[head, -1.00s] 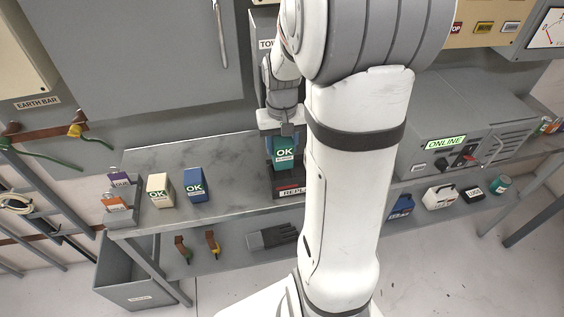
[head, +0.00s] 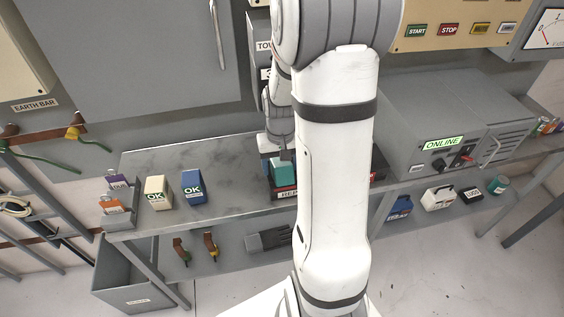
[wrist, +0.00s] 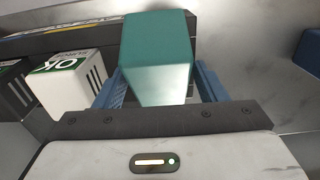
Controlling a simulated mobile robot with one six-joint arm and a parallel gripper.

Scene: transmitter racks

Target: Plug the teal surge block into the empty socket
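The teal surge block (head: 283,173) is in my gripper (head: 281,155), low over the dark rack (head: 285,194) with a partly hidden label. In the wrist view the teal block (wrist: 158,50) sits between the two blue fingers (wrist: 160,82), which close on its sides. A white block marked OK (wrist: 75,80) stands in the rack just left of it, with a dark block (wrist: 15,85) farther left. The block's underside is hidden, and I cannot tell whether it touches the rack. I cannot make out the empty socket; my arm covers much of the rack.
A cream block (head: 158,192) and a blue block (head: 194,187) stand on the bench's left. A grey bin (head: 135,290) is below left. The bench between the blue block and rack is clear.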

